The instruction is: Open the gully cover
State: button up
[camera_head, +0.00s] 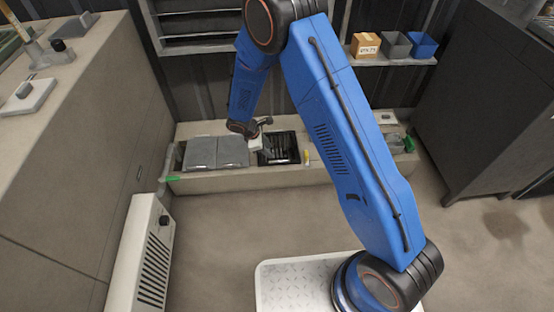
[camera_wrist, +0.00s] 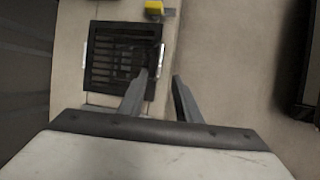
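The gully cover appears to be the black slotted grate (camera_head: 280,148), set in the top of a low beige bench. In the wrist view the grate (camera_wrist: 110,65) lies flat, with a light metal strip along each side. My gripper (camera_wrist: 159,75) is open in the wrist view. Its two fingers are apart with nothing visible between them, and the left finger overlaps the grate's lower right corner. In the head view my wrist hangs beside the grate's left edge, and the fingertips are too small to make out. Whether the fingers touch the grate I cannot tell.
A shelf behind holds a cardboard box (camera_head: 365,45) and bins. The floor (camera_head: 225,225) in front is clear.

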jog(key=x, duration=1)
jog(key=shift+w+d+f, duration=0.1)
jog(key=shift+d+f, duration=0.05)
jog(key=shift+f, duration=0.2)
jog(key=shift+c, duration=0.3)
grip_shut()
